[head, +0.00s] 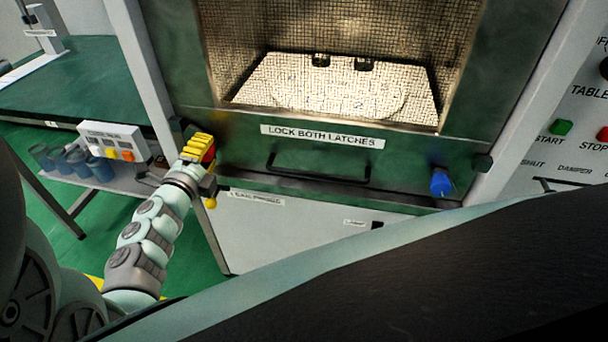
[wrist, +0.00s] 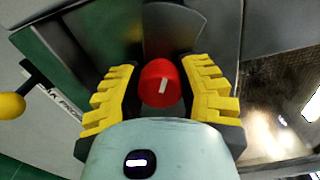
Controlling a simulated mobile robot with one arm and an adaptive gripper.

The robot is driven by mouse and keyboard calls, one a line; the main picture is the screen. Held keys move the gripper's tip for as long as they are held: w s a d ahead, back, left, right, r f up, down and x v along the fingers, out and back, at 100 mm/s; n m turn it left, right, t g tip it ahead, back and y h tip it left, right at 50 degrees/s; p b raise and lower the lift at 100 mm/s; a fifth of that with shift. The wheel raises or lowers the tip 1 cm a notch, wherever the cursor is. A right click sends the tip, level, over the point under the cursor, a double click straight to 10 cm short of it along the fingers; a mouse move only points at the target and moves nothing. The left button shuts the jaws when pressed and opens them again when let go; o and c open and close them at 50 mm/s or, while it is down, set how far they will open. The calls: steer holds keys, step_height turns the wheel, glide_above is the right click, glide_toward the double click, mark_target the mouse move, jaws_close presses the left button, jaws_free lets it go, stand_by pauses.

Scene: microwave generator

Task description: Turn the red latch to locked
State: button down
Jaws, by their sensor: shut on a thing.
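The red latch (wrist: 158,84) is a round knob with a short white mark, slightly tilted from upright in the wrist view. It sits at the left end of the green door's lower edge; a bit of red (head: 209,155) shows beside my fingers in the head view. My gripper (head: 199,147) has yellow ridged fingers and is shut on the red latch, one finger on each side, as the wrist view (wrist: 160,76) also shows. The latch's base and the finger contact are partly hidden. The blue latch (head: 440,183) is at the door's right end, apart from my gripper.
A dark bar handle (head: 318,174) sticks out below the "LOCK BOTH LATCHES" label (head: 322,136). A yellow ball (wrist: 10,105) on a dark stem is left of my gripper. A side shelf with blue cups (head: 75,165) stands at left. A control panel (head: 575,110) is at right.

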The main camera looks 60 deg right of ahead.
steer(key=shift+f, duration=0.1)
stand_by(0.4)
steer(key=c, duration=0.5)
jaws_free()
steer(key=v, duration=1.2)
